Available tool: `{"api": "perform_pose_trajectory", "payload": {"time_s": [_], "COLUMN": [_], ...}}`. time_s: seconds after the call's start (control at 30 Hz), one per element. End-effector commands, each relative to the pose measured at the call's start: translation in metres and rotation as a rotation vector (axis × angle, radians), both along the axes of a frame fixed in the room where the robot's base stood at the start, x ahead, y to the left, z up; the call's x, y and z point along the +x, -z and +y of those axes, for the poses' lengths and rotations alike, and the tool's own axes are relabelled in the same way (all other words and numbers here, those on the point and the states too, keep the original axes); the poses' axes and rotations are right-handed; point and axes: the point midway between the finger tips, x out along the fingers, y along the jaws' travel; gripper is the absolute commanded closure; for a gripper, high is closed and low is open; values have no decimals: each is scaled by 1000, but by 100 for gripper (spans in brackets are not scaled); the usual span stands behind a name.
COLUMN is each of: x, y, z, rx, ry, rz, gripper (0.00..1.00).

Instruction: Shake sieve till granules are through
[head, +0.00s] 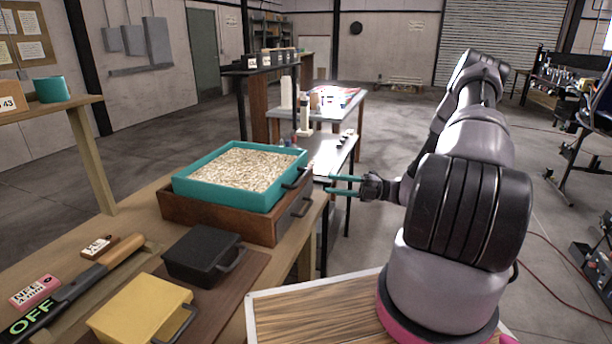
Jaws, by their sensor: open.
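A teal sieve (188,189) filled with pale granules (240,169) sits on top of a brown wooden box (182,211) on the bench. Dark handles show on the right side of the sieve and of the box. What lies inside the box under the sieve is hidden. My gripper (332,184) is just right of the sieve's handle, with its two teal fingers pointing left. The fingers are apart and hold nothing. They appear close to the handle, but I cannot tell the exact gap.
A black lidded box (200,254) and a yellow box (140,308) stand nearer on the bench (85,255). A black bar marked OFF (50,315) and a pink block (35,291) lie at the left. A farther table (325,152) holds bottles.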

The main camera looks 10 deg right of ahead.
Motion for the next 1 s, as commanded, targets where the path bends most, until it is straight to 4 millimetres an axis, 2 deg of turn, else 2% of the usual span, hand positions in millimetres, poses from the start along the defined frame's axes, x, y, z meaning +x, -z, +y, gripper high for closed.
{"api": "perform_pose_trajectory", "payload": {"time_s": [0.17,0.63,0.8,1.0], "x": [1,16,19,20], "y": [-3,-17,-19,-19], "z": [10,88,101,104], "rx": [14,11,10,11], "ry": [-12,-12,-10,-8], "rz": [-19,-17,-16,-16], "gripper": [53,53,53,53]}}
